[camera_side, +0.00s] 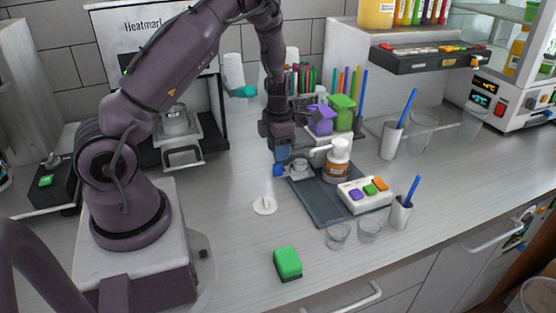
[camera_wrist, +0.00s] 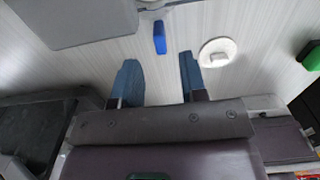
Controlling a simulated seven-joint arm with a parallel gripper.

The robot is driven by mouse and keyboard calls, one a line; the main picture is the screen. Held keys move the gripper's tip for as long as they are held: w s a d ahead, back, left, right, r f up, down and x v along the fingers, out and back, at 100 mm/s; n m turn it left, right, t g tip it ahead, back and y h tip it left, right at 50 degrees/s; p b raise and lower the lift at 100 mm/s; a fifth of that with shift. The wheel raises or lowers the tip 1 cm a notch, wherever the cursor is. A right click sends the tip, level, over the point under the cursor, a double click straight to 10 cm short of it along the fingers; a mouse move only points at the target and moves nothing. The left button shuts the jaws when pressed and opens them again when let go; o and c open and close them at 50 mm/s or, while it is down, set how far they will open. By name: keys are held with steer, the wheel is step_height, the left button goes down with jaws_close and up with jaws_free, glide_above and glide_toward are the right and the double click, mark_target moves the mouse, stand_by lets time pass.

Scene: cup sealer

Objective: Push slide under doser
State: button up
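The slide shows as a bright blue handle (camera_side: 278,170) at the left edge of a dark tray (camera_side: 322,205); a small round holder (camera_side: 299,168) sits close behind it. In the wrist view the blue handle (camera_wrist: 160,37) sticks out from the grey tray (camera_wrist: 85,20). The doser appears to be the white pump bottle with an orange label (camera_side: 338,160), standing on the tray right of the holder. My gripper (camera_side: 281,155) is just above the handle. In the wrist view my gripper (camera_wrist: 157,58) is open and empty, its blue fingers apart, the handle lined up beyond their tips.
A white button panel (camera_side: 364,195) lies on the tray's right side. Clear cups (camera_side: 338,234) and a cup with a blue stick (camera_side: 399,212) stand in front. A white disc (camera_side: 265,205) and a green block (camera_side: 288,263) lie on the counter. Purple and green containers (camera_side: 342,110) stand behind.

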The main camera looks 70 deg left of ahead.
steer(key=shift+r, duration=1.2)
